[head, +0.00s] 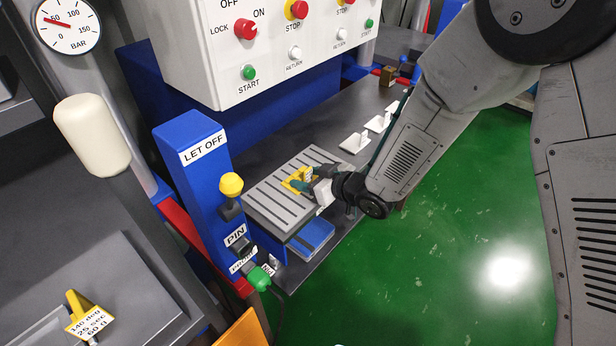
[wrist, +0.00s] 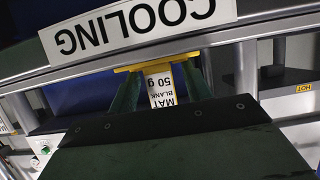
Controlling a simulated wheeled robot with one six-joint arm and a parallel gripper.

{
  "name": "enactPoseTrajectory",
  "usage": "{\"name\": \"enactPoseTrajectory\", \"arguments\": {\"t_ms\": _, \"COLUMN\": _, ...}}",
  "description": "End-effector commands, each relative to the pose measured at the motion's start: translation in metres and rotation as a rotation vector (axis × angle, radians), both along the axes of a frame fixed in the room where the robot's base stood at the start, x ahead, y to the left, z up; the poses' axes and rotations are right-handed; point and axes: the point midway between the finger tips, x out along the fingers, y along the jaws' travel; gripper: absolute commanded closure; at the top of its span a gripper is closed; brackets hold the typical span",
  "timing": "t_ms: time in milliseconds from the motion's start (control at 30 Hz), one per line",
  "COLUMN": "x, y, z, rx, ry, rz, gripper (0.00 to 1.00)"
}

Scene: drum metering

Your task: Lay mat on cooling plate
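A grey slotted plate (head: 268,205) lies on a blue stand in the middle of the head view. My gripper (head: 308,184) is low over its right part, at a yellow handle (head: 296,180). In the wrist view the handle (wrist: 133,68) carries a white tag reading "MAT BLANK 50 g" (wrist: 162,90). An upside-down "COOLING" sign (wrist: 135,30) is just beyond. The mat's flat part cannot be told apart from the slotted plate.
A blue "LET OFF" post (head: 200,170) with a yellow knob (head: 231,185) stands close left of the plate. A white control box (head: 265,50) hangs behind. White pieces (head: 355,142) lie on the dark bench to the back right. Green floor is free at right.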

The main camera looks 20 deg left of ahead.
Motion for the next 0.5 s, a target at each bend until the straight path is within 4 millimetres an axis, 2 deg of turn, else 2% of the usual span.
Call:
{"name": "enactPoseTrajectory", "arguments": {"t_ms": 300, "x": 0.000, "y": -0.001, "z": 0.004, "rx": 0.001, "ry": 0.000, "rz": 0.000, "gripper": 0.52}}
{"name": "enactPoseTrajectory", "arguments": {"t_ms": 500, "x": -0.011, "y": -0.028, "z": 0.017, "rx": 0.001, "ry": -0.001, "rz": -0.003, "gripper": 0.52}}
